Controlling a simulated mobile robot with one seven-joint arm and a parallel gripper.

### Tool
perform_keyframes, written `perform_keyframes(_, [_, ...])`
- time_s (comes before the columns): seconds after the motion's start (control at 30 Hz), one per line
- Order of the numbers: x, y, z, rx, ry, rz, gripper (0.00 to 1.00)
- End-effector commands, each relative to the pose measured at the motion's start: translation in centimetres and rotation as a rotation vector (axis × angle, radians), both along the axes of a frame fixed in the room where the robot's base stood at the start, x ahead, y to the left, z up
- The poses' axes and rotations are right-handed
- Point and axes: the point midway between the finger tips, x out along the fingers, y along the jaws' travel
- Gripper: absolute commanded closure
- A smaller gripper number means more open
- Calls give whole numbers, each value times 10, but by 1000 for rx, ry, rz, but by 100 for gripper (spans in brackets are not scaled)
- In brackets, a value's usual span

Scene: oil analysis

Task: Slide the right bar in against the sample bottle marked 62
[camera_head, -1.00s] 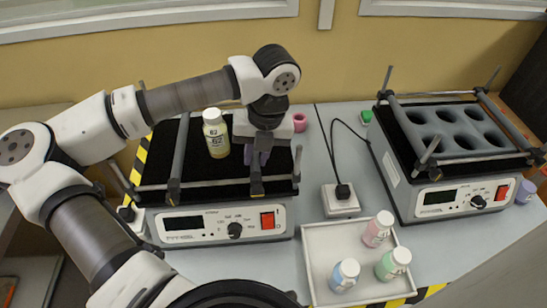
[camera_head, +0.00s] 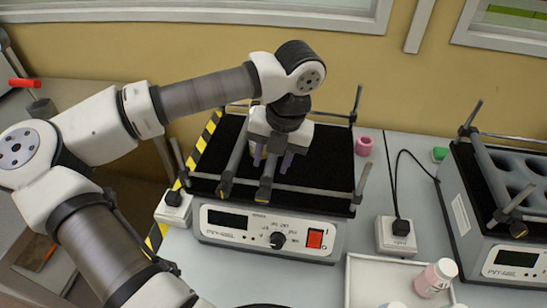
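The bottle marked 62 is mostly hidden behind my gripper, between the bars; only a pale sliver (camera_head: 257,154) may show. Whether the right bar touches the bottle cannot be seen.
A second shaker (camera_head: 500,215) with a holed block stands at the right. A white tray (camera_head: 362,275) with a pink-labelled bottle (camera_head: 436,278) is at front right. A pink ring (camera_head: 364,145) and a white socket box (camera_head: 396,237) lie between the shakers. The platform's right side is clear.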

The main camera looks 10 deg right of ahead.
Motion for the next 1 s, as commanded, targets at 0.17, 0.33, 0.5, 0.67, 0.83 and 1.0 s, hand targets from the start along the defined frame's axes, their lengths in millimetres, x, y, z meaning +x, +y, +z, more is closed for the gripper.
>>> perform_keyframes(0.17, [0,0,-1,0,1,-1,59])
perform_keyframes(0.33, [-1,-1,3,0,1,0,59])
perform_keyframes(0.5, [-1,-6,26,0,-3,0,59])
perform_keyframes(0.67, [-3,-13,62,1,-4,1,59])
perform_keyframes(0.83, [-5,-19,99,1,-3,1,59])
perform_keyframes(1.0, [-7,-24,124,1,0,1,59])
